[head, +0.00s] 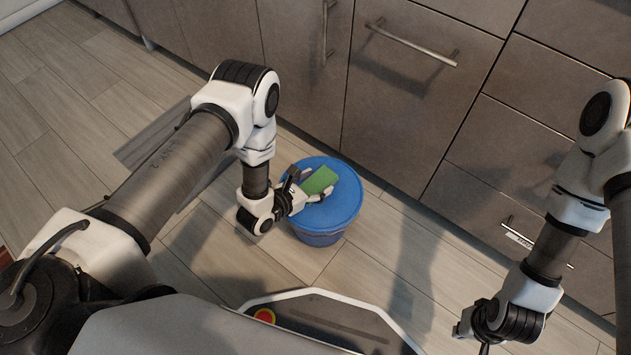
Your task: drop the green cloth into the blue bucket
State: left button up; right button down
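The green cloth (319,180) is a small flat green block-like piece between the fingers of my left gripper (315,184). The gripper's fingers are closed against its two sides. The blue bucket (318,239) stands upright on the floor directly below and behind the cloth in the head view. Its round top is blue; I cannot tell whether that is a lid or the inside. The cloth appears over the top, within the rim; the gap in height is unclear. My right gripper (480,335) is at the bottom right, away from the bucket, with its fingertips cut off by the frame.
Grey-brown cabinets and drawers (410,110) with metal handles stand close behind the bucket. A handle (412,42) sticks out above it. The wood-plank floor (75,85) is clear at the left and around the bucket. My base fills the bottom middle.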

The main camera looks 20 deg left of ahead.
pick_arm(q)
jog(key=shift+o, duration=0.7)
jog(key=v, duration=1.2)
jog(key=shift+f, duration=0.1)
